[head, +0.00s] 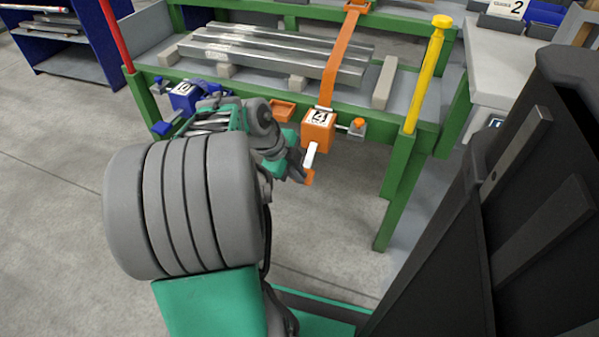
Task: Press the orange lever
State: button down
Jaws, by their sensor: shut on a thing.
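An orange box (319,128) with the number 4 is fixed to the front of a green runout table (405,139). The orange lever (310,176) hangs below this box, with a white section above its orange end. My gripper (303,177) is at the lever's lower end, coming from the left, and is shut on it. My own arm and the small view of the jaws hide the exact grip.
Metal bars (275,50) lie on the table. A blue box (183,96) numbered 10 is left of my arm. An orange tray (283,110), a yellow post (428,75) and a red post (115,35) are nearby. The floor (55,195) at left is clear.

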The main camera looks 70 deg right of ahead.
jog(key=a+p+v, duration=0.2)
jog(key=p+v, duration=0.3)
jog(key=v, duration=0.8)
jog(key=shift+s+a, duration=0.25)
jog(key=shift+s, duration=0.05)
jog(key=shift+f, duration=0.15)
jog(key=w+a+r+n+t+p, duration=0.5)
jog(key=w+a+r+n+p, duration=0.8)
jog(key=w+r+n+p, duration=0.5)
jog(key=w+a+r+n+t+y+p, duration=0.1)
jog(key=a+r+n+p, duration=0.3)
jog(key=a+n, duration=0.6)
jog(key=w+a+r+n+y+p, duration=0.2)
jog(key=a+r+n+p, duration=0.3)
jog(key=a+n+p, duration=0.3)
jog(key=a+n, duration=0.1)
jog(key=a, duration=0.2)
jog(key=shift+r+n+t+y, duration=0.25)
jog(key=shift+n+t+y, duration=0.15)
jog(key=shift+d, duration=0.15)
